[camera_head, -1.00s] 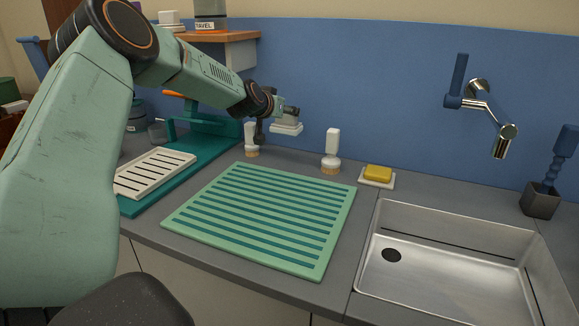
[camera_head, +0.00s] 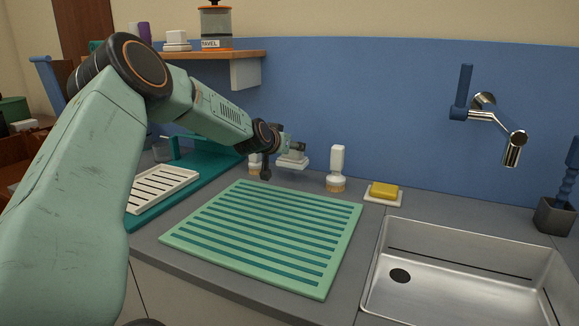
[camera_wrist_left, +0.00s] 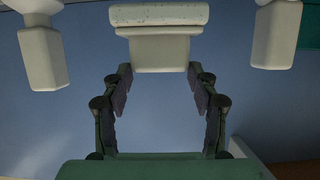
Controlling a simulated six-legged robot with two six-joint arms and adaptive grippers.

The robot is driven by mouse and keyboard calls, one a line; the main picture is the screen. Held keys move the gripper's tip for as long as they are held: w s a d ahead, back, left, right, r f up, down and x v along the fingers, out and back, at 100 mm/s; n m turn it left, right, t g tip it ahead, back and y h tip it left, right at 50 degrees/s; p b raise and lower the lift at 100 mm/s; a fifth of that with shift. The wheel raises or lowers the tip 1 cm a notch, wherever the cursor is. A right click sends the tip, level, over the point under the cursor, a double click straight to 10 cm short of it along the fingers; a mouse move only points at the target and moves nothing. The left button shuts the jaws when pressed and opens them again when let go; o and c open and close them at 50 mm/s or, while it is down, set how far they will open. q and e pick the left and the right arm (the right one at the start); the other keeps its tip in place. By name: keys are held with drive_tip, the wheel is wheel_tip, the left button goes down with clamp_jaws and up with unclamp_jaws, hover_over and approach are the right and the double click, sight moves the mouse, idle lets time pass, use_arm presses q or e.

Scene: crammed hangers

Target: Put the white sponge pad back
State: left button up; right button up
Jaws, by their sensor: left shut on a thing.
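The white sponge pad (camera_head: 293,162) is a pale block with a wide speckled face and a narrower part. My left gripper (camera_head: 284,150) is shut on it near the blue back wall, beyond the far edge of the green rack. In the left wrist view the pad (camera_wrist_left: 160,48) sits at the tips of the two dark fingers of my left gripper (camera_wrist_left: 160,82), which hold its narrower part. The head view is too small to show the finger contact clearly. My right gripper is in neither view.
Two white-topped bottles (camera_head: 336,168) (camera_head: 254,166) stand near the pad, one on each side. A yellow sponge (camera_head: 384,191) lies on a white dish. The ridged green rack (camera_head: 331,245) is empty. A sink (camera_head: 465,275) is at right; a wooden shelf (camera_head: 215,57) holds containers above.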

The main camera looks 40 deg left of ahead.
sight(288, 160)
use_arm(q)
drive_tip(key=f+b, duration=0.1)
drive_tip(key=f, duration=0.1)
drive_tip(key=f+b, duration=0.1)
drive_tip(key=f, duration=0.1)
drive_tip(key=shift+w+a+f, duration=0.1)
drive_tip(key=shift+a+f, duration=0.1)
drive_tip(key=shift+f, duration=0.05)
drive_tip(key=shift+w+d+f, duration=0.1)
drive_tip(key=shift+f, duration=0.1)
drive_tip(key=shift+s+r, duration=0.2)
drive_tip(key=shift+f, duration=0.15)
drive_tip(key=o, duration=1.3)
drive_tip(key=shift+w, duration=0.15)
drive_tip(key=shift+o, duration=0.2)
